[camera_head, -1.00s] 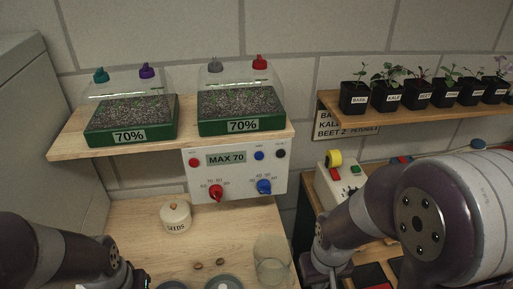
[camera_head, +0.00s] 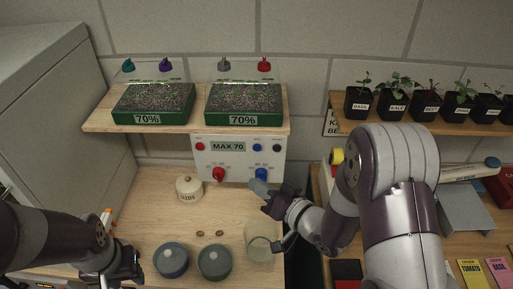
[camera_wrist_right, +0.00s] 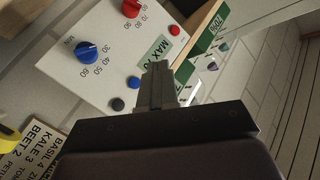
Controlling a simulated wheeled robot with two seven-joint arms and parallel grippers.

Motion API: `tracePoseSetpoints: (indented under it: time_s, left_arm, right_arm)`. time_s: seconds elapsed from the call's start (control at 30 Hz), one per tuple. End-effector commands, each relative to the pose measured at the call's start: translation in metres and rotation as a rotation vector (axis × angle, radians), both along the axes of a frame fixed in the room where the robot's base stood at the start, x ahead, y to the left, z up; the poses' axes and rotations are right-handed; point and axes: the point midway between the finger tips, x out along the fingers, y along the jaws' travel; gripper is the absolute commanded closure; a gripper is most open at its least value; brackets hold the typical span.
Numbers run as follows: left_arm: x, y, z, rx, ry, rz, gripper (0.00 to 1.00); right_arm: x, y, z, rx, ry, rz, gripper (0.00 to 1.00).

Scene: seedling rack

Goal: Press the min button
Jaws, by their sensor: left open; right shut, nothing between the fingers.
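The white control panel (camera_head: 238,171) hangs under the shelf with a MAX 70 display (camera_head: 228,146). A blue button (camera_head: 257,148) and a black button (camera_head: 277,148) sit right of the display, a red button (camera_head: 200,146) left of it. Below are a red knob (camera_head: 219,174) and a blue knob (camera_head: 261,174). In the right wrist view, the blue button (camera_wrist_right: 134,82) lies near my shut, empty right gripper (camera_wrist_right: 157,72); contact cannot be told. The blue knob (camera_wrist_right: 87,52) has MIN lettering beside it. My right gripper (camera_head: 263,188) is just below the blue knob in the head view. My left gripper (camera_head: 124,276) is low at left, open.
Two 70% seedling trays (camera_head: 148,118) (camera_head: 243,119) stand on the shelf above the panel. A seeds jar (camera_head: 189,188), two dark lidded pots (camera_head: 171,260) (camera_head: 214,263) and a clear cup (camera_head: 260,240) stand on the table. Potted seedlings line the right shelf.

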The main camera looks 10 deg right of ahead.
Motion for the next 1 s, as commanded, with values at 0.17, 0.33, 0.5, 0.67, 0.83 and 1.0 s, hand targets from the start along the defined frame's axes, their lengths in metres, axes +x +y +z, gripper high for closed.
tracePoseSetpoints:
  time_s: [0.17, 0.33, 0.5, 0.67, 0.83, 1.0]
  left_arm:
    - [0.000, 0.000, 0.000, 0.000, 0.000, 0.000, 0.57]
    - [0.000, 0.000, -0.002, 0.000, 0.000, 0.000, 0.57]
    - [0.000, 0.000, -0.005, 0.000, 0.000, 0.000, 0.57]
    - [0.000, 0.000, -0.008, 0.000, 0.000, 0.000, 0.57]
    - [0.000, 0.000, -0.008, 0.000, 0.000, 0.000, 0.57]
    - [0.000, 0.000, -0.008, 0.000, 0.000, 0.000, 0.57]
  right_arm:
    - [0.001, 0.000, 0.000, -0.001, 0.000, -0.001, 1.00]
    - [0.013, -0.004, -0.001, -0.002, 0.001, -0.001, 1.00]
    - [0.037, -0.011, -0.001, -0.004, -0.002, -0.002, 1.00]
    - [0.059, -0.017, -0.002, -0.004, 0.001, -0.001, 1.00]
    - [0.076, -0.022, -0.001, -0.003, 0.001, -0.001, 1.00]
    - [0.084, -0.024, 0.000, -0.004, 0.001, -0.001, 1.00]
